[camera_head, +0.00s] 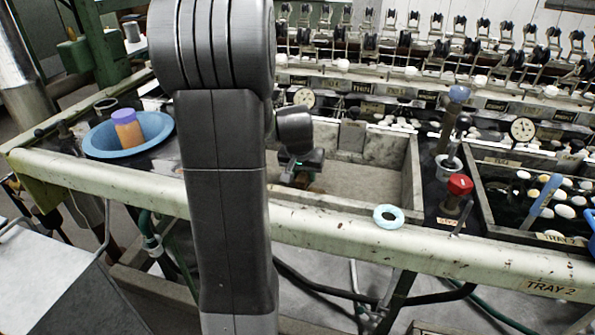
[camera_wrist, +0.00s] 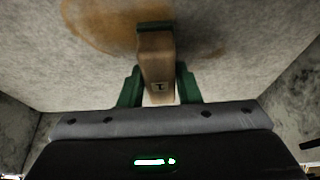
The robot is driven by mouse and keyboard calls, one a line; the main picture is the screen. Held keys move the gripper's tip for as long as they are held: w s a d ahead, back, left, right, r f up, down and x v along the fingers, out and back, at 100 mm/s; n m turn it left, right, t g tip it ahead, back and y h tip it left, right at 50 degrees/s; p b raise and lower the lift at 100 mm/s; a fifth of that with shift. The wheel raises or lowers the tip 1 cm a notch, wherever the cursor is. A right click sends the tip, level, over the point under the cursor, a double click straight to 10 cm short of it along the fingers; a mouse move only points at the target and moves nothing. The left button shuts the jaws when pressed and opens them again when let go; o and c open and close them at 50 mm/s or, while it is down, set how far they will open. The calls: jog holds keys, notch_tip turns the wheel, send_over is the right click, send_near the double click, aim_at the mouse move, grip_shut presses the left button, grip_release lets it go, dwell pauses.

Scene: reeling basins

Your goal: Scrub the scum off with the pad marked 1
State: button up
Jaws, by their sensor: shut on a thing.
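In the wrist view, my gripper (camera_wrist: 159,88) has its green fingers shut on the sides of a tan block-shaped pad (camera_wrist: 156,62). A small label on the pad seems to read 1, and a dark green strip lies along its far end. An orange-brown scum patch (camera_wrist: 98,22) spreads over the grey basin surface around the far end of the pad. I cannot tell whether the pad touches it. In the head view, my gripper (camera_head: 300,162) is down inside the stone basin (camera_head: 412,170), left of its middle. The pad is mostly hidden there.
A blue bowl (camera_head: 95,148) holding an orange jar with a purple lid (camera_head: 127,128) stands left. A pale blue ring (camera_head: 388,216) lies on the front rail. A red-topped knob (camera_head: 459,186) and a dark tray of cocoons (camera_head: 530,200) are right. Reeling fittings line the back.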

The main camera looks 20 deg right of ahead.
jog(key=shift+s+d+p, duration=0.3)
jog(key=shift+s+d, duration=0.55)
jog(key=shift+d, duration=0.4)
jog(key=shift+s+d+p, duration=0.25)
jog(key=shift+s+d, duration=0.55)
jog(key=shift+d, duration=0.4)
jog(key=shift+s+d+p, duration=0.3)
jog(key=shift+s+d, duration=0.55)
jog(key=shift+d, duration=0.4)
jog(key=shift+r, duration=0.1)
jog(key=shift+r+p, duration=2.25)
jog(key=shift+r, duration=0.7)
jog(key=shift+r+p, duration=1.1)
jog(key=shift+r, duration=0.4)
